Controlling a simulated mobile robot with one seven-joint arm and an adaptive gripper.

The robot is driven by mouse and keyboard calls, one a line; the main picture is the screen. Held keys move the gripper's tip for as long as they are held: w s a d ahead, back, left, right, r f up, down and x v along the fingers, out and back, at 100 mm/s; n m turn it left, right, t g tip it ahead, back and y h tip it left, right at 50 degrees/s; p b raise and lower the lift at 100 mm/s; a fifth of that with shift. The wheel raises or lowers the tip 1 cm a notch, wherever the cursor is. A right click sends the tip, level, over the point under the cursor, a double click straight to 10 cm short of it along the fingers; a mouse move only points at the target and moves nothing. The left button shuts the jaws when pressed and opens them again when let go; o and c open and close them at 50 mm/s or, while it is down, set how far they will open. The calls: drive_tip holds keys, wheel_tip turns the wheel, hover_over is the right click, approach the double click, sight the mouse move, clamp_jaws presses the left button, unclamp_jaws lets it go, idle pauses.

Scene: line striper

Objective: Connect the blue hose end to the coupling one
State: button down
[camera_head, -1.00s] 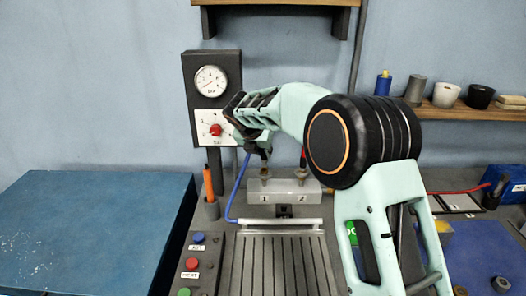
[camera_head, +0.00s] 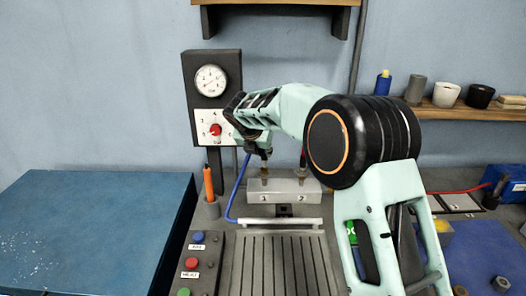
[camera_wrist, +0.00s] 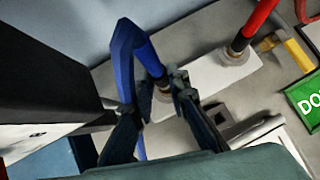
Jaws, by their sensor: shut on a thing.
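My gripper (camera_head: 262,148) is shut on the blue hose end (camera_wrist: 151,62) and holds it above the left part of a pale block (camera_head: 285,190). Coupling one (camera_head: 264,173), a small brass fitting, stands on that block above the label at left. In the wrist view the dark lower tip of the hose end is at or just over coupling one (camera_wrist: 163,96). My fingers partly hide this spot, so I cannot tell whether it is seated. The blue hose (camera_head: 236,192) loops down to the left of the block.
A red hose (camera_wrist: 252,25) stands on coupling two (camera_wrist: 235,56), close to the right. A gauge panel (camera_head: 211,95) rises behind at left. An orange-handled tool (camera_head: 208,182) stands in a holder beside the blue hose. A button box (camera_head: 194,262) is in front.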

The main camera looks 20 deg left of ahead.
sight(264, 160)
drive_tip(key=shift+f+b, duration=0.6)
drive_tip(key=shift+f, duration=1)
idle(0.6)
drive_tip(key=c, duration=1.8)
unclamp_jaws()
drive_tip(key=shift+o, duration=0.7)
drive_tip(key=shift+o, duration=1)
drive_tip(key=p+v, duration=0.3)
drive_tip(key=v, duration=0.4)
